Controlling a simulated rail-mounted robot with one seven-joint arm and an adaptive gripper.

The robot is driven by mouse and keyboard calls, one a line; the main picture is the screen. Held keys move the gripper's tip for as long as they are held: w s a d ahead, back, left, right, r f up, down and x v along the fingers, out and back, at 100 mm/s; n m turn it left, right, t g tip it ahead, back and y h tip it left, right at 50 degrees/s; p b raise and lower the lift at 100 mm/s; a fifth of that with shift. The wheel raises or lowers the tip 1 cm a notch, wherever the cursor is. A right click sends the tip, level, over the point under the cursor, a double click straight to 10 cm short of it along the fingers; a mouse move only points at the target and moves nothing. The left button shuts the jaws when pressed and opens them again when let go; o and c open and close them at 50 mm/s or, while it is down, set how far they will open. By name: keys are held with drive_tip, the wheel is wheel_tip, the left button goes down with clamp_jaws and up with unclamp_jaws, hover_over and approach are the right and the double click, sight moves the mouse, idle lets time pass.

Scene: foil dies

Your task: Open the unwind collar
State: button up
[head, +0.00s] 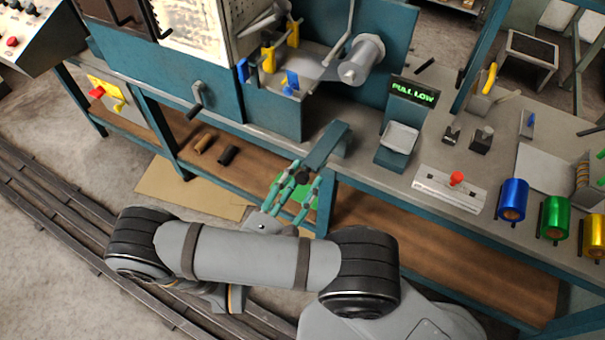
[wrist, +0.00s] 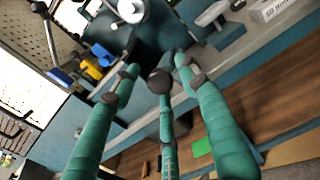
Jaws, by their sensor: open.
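A grey roll (head: 362,60) sits on the unwind side of the teal machine, with a pale round hub facing out; the roll's end also shows at the top of the wrist view (wrist: 132,10). I cannot make out the collar apart from the hub. My gripper (head: 300,180) has green fingers and is open, in front of the bench edge and well below the roll. In the wrist view its fingers (wrist: 155,78) are spread, with a dark round end in the middle. A teal bar (head: 327,145) sticks out just beyond the fingertips; I cannot tell if they touch.
Yellow and blue clamps (head: 268,58) stand left of the roll. A display reading "PULL LOW" (head: 413,92) stands to the right. A red-knobbed plate (head: 450,188) and coloured foil rolls (head: 513,200) lie farther right. A wooden shelf (head: 430,250) runs below the bench.

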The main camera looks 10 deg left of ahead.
drive_tip(key=shift+w+d, duration=0.2)
drive_tip(key=shift+w, duration=0.3)
clamp_jaws()
idle(0.7)
